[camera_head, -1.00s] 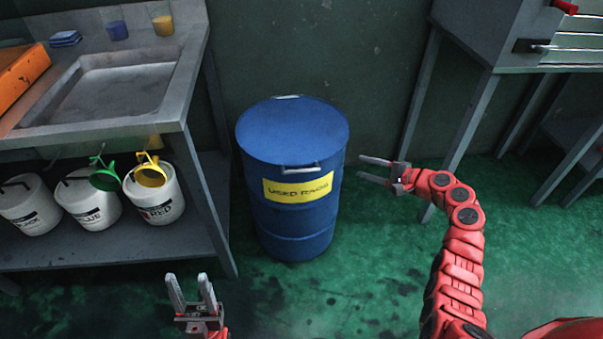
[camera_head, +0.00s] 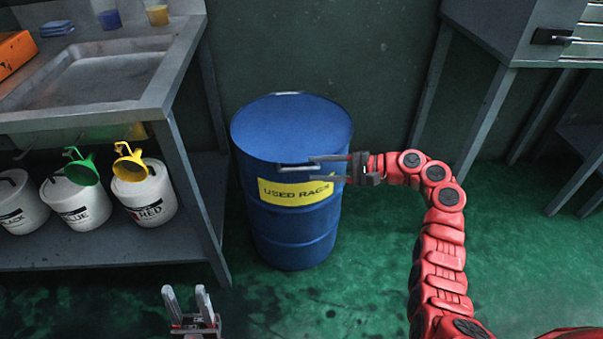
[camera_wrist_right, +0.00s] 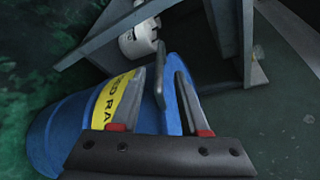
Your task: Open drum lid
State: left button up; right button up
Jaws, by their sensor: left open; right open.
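A blue drum (camera_head: 290,235) stands upright on the green floor, with a yellow label reading "USED RAGS" (camera_head: 290,192). Its blue lid (camera_head: 290,122) is closed on top. A grey bar handle (camera_head: 293,167) is at the lid's front edge. My right gripper (camera_head: 325,169) is open at the right end of this handle. In the right wrist view the handle (camera_wrist_right: 160,80) shows between the open fingers (camera_wrist_right: 165,100); I cannot tell whether they touch it. My left gripper (camera_head: 188,298) is open and empty, low in the head view, away from the drum.
A sink bench (camera_head: 165,85) stands left of the drum. White buckets (camera_head: 147,192), a green funnel (camera_head: 82,172) and a yellow funnel (camera_head: 130,168) are on its lower shelf. A grey metal stand (camera_head: 487,120) is at the right. Floor in front of the drum is clear.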

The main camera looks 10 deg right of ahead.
aim_at(307, 169)
jog(key=b+x, duration=0.1)
jog(key=x, duration=0.4)
jog(key=shift+c, duration=0.2)
grip_shut()
dwell(1.2)
